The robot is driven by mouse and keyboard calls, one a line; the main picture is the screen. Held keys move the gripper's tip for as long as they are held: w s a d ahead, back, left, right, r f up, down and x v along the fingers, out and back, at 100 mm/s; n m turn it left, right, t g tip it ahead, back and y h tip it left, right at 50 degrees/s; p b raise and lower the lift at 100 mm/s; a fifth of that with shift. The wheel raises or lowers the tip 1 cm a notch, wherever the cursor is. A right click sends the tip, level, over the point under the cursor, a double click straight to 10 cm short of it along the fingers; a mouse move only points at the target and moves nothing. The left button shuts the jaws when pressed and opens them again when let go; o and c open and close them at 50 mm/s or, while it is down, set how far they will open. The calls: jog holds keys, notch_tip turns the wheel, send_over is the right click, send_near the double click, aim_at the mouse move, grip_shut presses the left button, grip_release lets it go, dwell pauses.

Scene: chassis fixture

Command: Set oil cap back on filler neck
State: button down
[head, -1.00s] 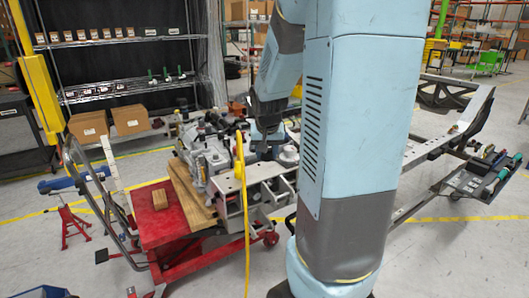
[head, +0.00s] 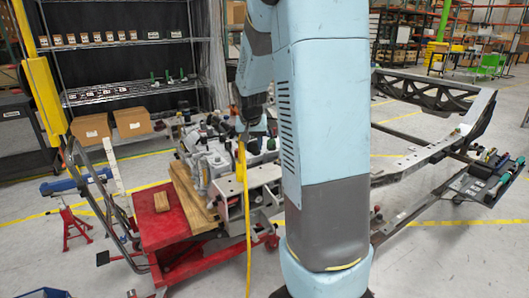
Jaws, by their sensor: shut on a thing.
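The engine (head: 208,158), a grey and silver block with many fittings, sits on wooden boards on a red cart at centre left. My gripper (head: 244,127) is above the engine's right rear part, pointing down beside the top of a yellow cable. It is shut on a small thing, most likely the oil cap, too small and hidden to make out. The filler neck cannot be told apart from the other engine fittings. My arm hides what lies to the right of the engine.
The red cart (head: 160,226) carries a small wood block (head: 161,201). The yellow cable (head: 248,235) hangs down its front. A vehicle frame (head: 415,160) and a tool tray (head: 478,184) stand at right. Shelving with boxes (head: 90,130) is behind.

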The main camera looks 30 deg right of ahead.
jog(key=w+a+f, duration=0.1)
jog(key=w+a, duration=0.2)
jog(key=w, duration=0.8)
send_over(217, 157)
jog(key=f, duration=0.3)
jog(key=shift+s+f, duration=0.1)
jog(key=shift+s, duration=0.2)
jog(key=shift+w+a+f, duration=0.1)
jog(key=shift+f, duration=1.95)
jog(key=shift+f, duration=0.1)
jog(key=shift+f, duration=1.05)
jog(key=shift+f, duration=0.55)
jog(key=c, duration=0.5)
grip_release()
